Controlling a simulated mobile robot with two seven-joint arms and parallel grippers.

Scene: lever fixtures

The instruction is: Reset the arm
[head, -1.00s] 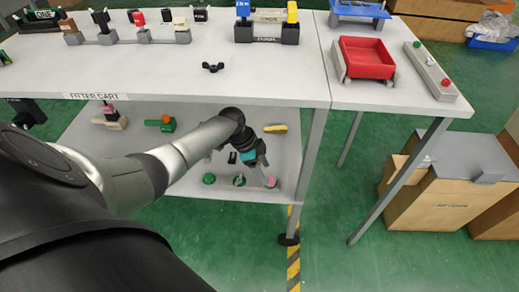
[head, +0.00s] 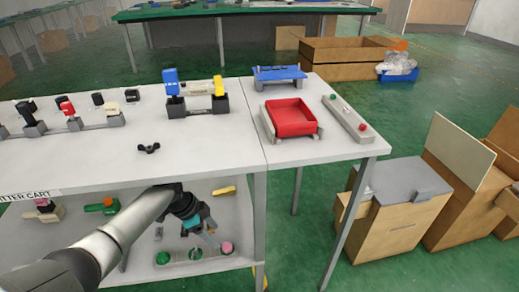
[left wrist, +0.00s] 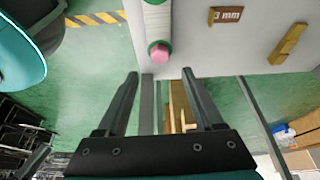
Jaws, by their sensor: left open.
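My left arm reaches over the lower shelf of the cart (head: 232,276). My left gripper (head: 211,238) is open and empty, close to a grey strip (head: 190,255) with a green knob and a pink knob (head: 227,247). My right gripper is not in view. I cannot tell which thing "the arm" means.
The cart top carries a blue-and-yellow fixture (head: 196,95), a black wing-shaped piece (head: 149,148) and a row of small levers. A red tray (head: 292,117) stands on the side table, beside a button strip (head: 348,118). Cardboard boxes (head: 400,215) stand right on green floor.

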